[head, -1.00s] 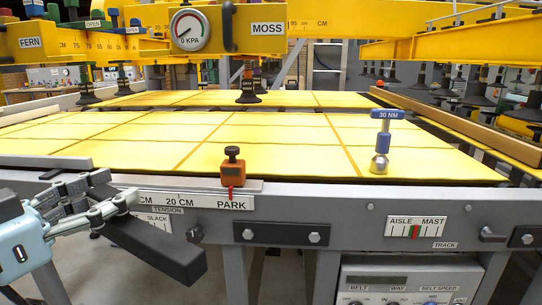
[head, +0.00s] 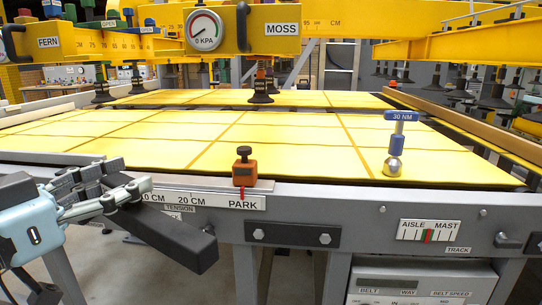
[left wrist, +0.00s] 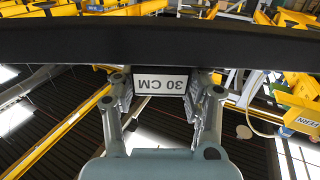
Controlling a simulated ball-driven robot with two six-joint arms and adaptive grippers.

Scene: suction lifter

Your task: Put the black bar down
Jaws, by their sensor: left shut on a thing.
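The black bar (head: 165,236) is a long dark square bar held in front of the grey rail at the left of the head view. My left gripper (head: 112,196) is shut on it, with its fingers around the bar's far part. The bar's near end points down and to the right, in the air. In the left wrist view the bar (left wrist: 160,43) crosses the whole top of the picture, and a white "30 CM" label (left wrist: 161,83) shows between the fingers. My right gripper is not in view.
The grey rail (head: 360,228) carries a centimetre scale (head: 205,198), an orange slider (head: 244,170) by "PARK" and a black plate (head: 290,234). Yellow sheets (head: 270,140) lie behind it, with a blue-handled "30 NM" tool (head: 397,145) standing on them. A control box (head: 420,283) sits below at right.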

